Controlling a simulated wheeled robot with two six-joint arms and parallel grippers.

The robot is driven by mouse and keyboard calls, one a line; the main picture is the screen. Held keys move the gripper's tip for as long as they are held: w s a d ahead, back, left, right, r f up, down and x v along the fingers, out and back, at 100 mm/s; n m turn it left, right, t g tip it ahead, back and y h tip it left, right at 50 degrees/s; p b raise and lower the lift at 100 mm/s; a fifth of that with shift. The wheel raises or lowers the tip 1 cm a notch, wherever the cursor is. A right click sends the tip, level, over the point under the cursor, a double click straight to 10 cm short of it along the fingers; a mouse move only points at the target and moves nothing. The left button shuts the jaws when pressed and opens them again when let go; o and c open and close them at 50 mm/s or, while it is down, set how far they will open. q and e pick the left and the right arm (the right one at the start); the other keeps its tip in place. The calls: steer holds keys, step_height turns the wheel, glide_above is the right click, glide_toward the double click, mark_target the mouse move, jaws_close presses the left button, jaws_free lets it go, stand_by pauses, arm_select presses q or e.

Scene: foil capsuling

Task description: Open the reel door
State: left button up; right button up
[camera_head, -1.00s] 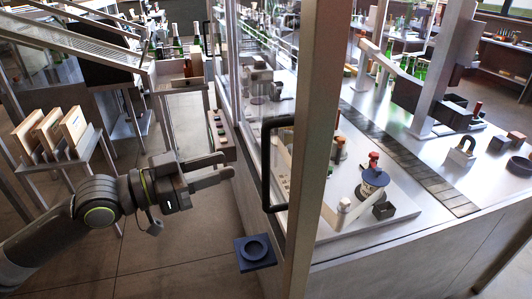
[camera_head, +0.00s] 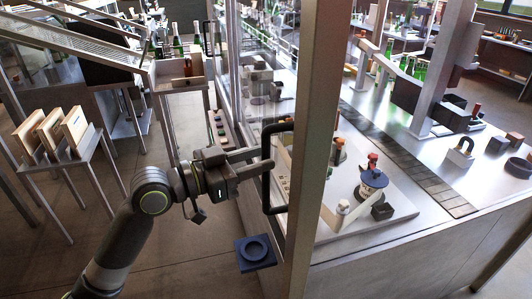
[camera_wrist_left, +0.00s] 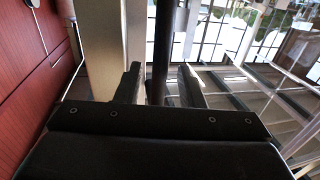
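The glass door (camera_head: 254,95) of the machine has a black C-shaped handle (camera_head: 266,192) beside a thick metal post. The door looks closed. My left gripper (camera_head: 266,158) reaches the handle from the left, at its middle. In the left wrist view the dark vertical handle bar (camera_wrist_left: 161,45) stands between the two spread fingers of my left gripper (camera_wrist_left: 160,88), with a gap visible on each side. The gripper is open around the bar. My right gripper is not in view.
The metal post (camera_head: 310,130) stands right of the handle. A blue square piece with a round recess (camera_head: 255,252) sits low at the machine's front. A stand with wooden boxes (camera_head: 50,135) is at the left. Floor between stand and machine is free.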

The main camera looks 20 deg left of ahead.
arm_select(q)
steer(key=shift+x, duration=1.25)
jaws_close()
